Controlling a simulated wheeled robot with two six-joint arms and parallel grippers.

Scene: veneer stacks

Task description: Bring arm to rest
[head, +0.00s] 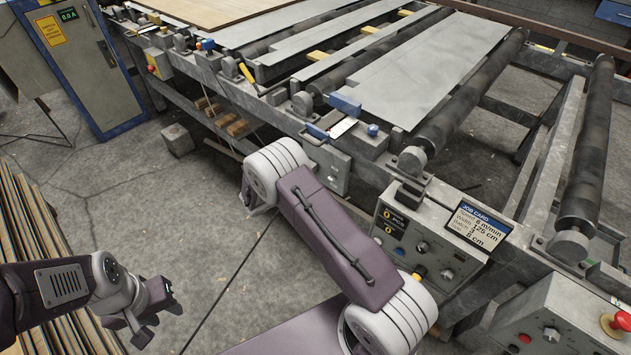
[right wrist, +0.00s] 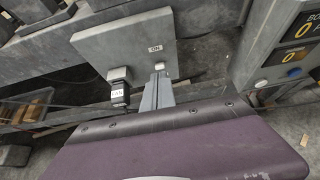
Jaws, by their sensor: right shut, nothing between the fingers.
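My right arm (head: 335,235) comes in from the bottom, bends at a pale elbow and reaches up towards the line's front side. Its hand is mostly hidden behind the arm's pale far joint in the head view. In the right wrist view my right gripper (right wrist: 160,78) is shut and empty, its fingers in front of a grey switch box (right wrist: 128,45) with an ON label. A black lever marked FAN (right wrist: 119,86) stands just left of the fingers; I cannot tell whether they touch. My left gripper (head: 157,308) hangs over the floor at lower left, its finger gap unclear.
The roller line carries grey veneer sheets (head: 410,75). A control panel (head: 425,245) with a job card (head: 478,222) stands right of my right arm. A red stop button (head: 620,320) is at lower right.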

